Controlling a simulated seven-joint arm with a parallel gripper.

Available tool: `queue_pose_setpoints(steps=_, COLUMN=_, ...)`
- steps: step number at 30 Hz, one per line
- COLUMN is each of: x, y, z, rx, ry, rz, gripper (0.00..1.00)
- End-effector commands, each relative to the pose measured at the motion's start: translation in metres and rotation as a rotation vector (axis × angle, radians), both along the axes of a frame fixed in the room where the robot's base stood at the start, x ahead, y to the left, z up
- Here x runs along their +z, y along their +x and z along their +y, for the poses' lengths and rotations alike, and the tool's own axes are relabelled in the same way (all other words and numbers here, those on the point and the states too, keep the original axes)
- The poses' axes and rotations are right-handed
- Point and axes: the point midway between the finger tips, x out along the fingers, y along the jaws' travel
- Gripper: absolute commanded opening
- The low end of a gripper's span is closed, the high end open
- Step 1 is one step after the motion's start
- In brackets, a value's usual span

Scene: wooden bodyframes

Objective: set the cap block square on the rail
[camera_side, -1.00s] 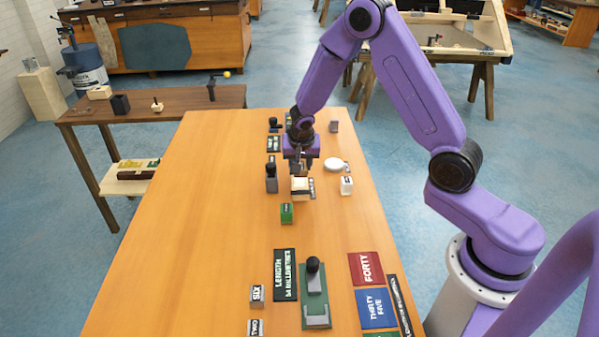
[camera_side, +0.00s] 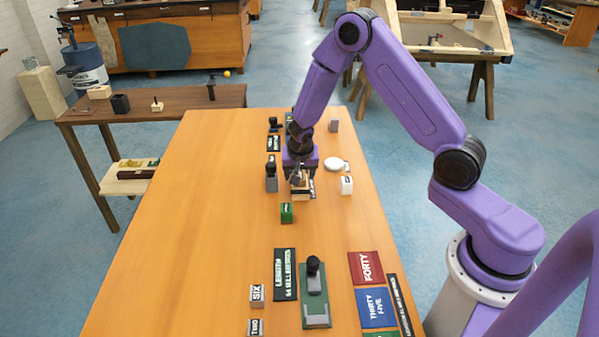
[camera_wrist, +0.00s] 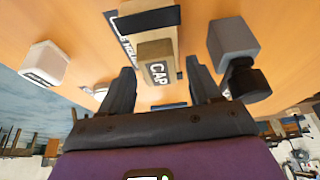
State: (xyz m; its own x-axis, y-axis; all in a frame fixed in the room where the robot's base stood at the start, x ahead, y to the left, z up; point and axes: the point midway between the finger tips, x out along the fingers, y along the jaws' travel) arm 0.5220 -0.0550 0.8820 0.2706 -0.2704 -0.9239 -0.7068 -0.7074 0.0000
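The cap block (camera_wrist: 156,66), pale wood with a dark CAP label, is between my gripper's fingers in the wrist view. A longer pale wooden piece with a dark band, probably the rail (camera_wrist: 152,32), lies directly behind it; I cannot tell whether the block sits squarely on it. My gripper (camera_wrist: 160,78) is open, its dark fingers on either side of the block with gaps visible. In the side view my gripper (camera_side: 299,178) points down just above the wooden pieces (camera_side: 300,193) and partly hides them.
A grey block with a black knob (camera_side: 271,178) stands close left of my gripper. A white block (camera_side: 346,185) and a white round thing (camera_side: 334,164) are to its right. A green block (camera_side: 287,213) is in front. The table's left side is clear.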

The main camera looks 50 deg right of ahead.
Motion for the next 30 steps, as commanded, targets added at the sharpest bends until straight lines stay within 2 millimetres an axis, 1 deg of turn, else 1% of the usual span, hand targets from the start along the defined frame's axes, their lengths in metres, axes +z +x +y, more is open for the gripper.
queue_pose_setpoints(steps=7, x=0.002, y=0.0, z=0.0, rx=-0.001, ry=0.0, rz=0.0, gripper=0.63)
queue_pose_setpoints(steps=11, x=0.012, y=-0.001, z=0.003, rx=0.001, ry=0.001, rz=-0.002, gripper=0.63)
queue_pose_setpoints(steps=14, x=0.024, y=-0.005, z=0.007, rx=0.0, ry=0.0, rz=-0.003, gripper=0.63)
queue_pose_setpoints(steps=24, x=0.073, y=-0.019, z=0.02, rx=-0.002, ry=0.0, rz=-0.006, gripper=0.63)
queue_pose_setpoints(steps=30, x=0.098, y=-0.027, z=0.028, rx=-0.001, ry=0.0, rz=-0.004, gripper=0.63)
